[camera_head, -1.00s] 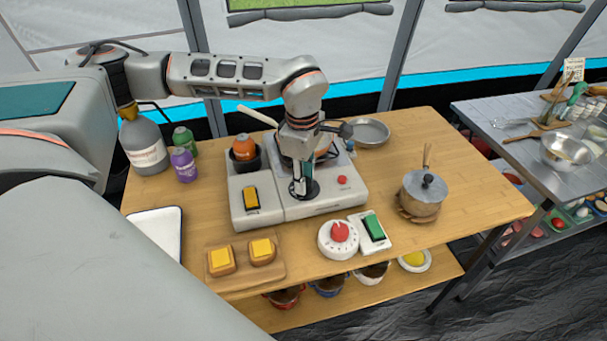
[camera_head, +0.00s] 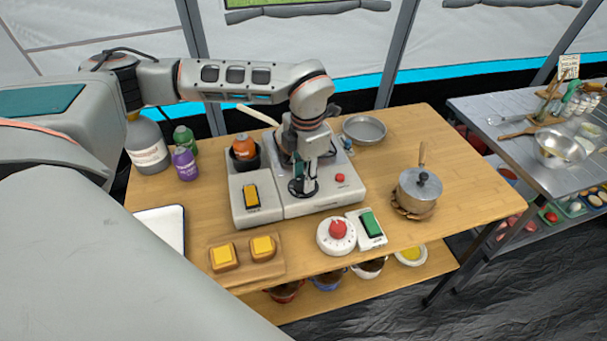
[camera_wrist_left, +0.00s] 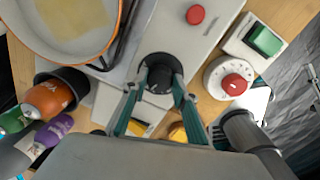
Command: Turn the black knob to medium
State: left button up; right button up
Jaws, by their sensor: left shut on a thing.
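The black knob (camera_wrist_left: 160,72) sits on the front of the white stove (camera_head: 325,200), seen from above in the left wrist view. My left gripper (camera_wrist_left: 162,78) is shut on the knob, with one finger on each side of it. In the head view my left gripper (camera_head: 303,185) reaches down to the stove front and partly covers the knob. Small marks show on the knob in the wrist view, but its setting is too small to read. My right gripper is not in view.
A red button (camera_head: 340,177) is right of the knob. A white timer with a red dial (camera_head: 337,229) and a green switch (camera_head: 370,223) stand in front. A yellow switch (camera_head: 251,195) is to the left. A pan (camera_wrist_left: 68,22) sits on the stove.

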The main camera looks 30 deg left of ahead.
pick_arm(q)
jog(key=n, duration=0.3)
jog(key=shift+n, duration=2.2)
jog(key=o, duration=1.1)
jog(key=r, duration=1.2)
jog(key=shift+w+d, duration=0.15)
jog(key=shift+d, duration=0.15)
jog(key=shift+f, duration=0.1)
